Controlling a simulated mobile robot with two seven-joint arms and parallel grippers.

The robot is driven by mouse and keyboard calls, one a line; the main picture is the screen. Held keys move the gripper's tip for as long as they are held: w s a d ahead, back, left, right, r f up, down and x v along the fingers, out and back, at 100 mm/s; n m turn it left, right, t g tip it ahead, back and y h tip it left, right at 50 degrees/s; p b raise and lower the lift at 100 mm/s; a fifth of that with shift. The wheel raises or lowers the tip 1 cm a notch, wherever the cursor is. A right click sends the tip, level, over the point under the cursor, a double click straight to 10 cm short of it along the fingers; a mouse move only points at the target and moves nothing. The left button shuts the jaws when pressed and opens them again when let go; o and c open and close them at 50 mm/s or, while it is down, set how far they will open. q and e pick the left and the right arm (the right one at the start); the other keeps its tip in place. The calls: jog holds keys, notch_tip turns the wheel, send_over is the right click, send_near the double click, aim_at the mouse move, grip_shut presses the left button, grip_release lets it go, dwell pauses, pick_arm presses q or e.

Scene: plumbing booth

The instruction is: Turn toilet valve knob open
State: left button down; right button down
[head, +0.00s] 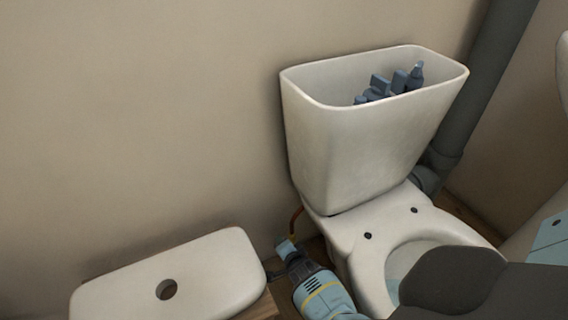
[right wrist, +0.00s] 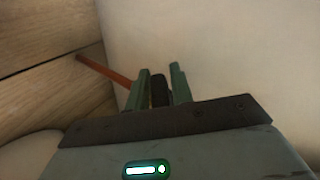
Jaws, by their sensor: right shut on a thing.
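The valve knob (right wrist: 159,90) shows in the right wrist view as a small dark piece between the two green fingers of my right gripper (right wrist: 160,82). The gripper is shut on it, and the fingers and palm hide much of its shape, so I cannot tell its turn angle. In the head view my right gripper (head: 283,257) is low at the left side of the toilet (head: 365,235), close to the wall. The knob cannot be made out clearly there. A copper pipe (right wrist: 108,71) runs beside the fingers; it also shows in the head view (head: 296,214). My left gripper is not in view.
The open cistern (head: 365,150) stands above the bowl with blue-grey fittings (head: 390,85) inside. The cistern lid (head: 170,280) lies at lower left, with a round hole. A grey drain pipe (head: 480,90) runs down at right. Space beside the toilet is narrow.

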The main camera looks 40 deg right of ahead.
jog(key=shift+d+g, duration=0.1)
jog(key=shift+g, duration=0.5)
jog(key=shift+s+f+n+g, duration=0.1)
jog(key=shift+n+g, duration=0.3)
jog(key=shift+g, duration=0.1)
jog(key=shift+d, duration=0.15)
jog(key=c, duration=1.4)
grip_release()
jog(key=shift+s, duration=0.1)
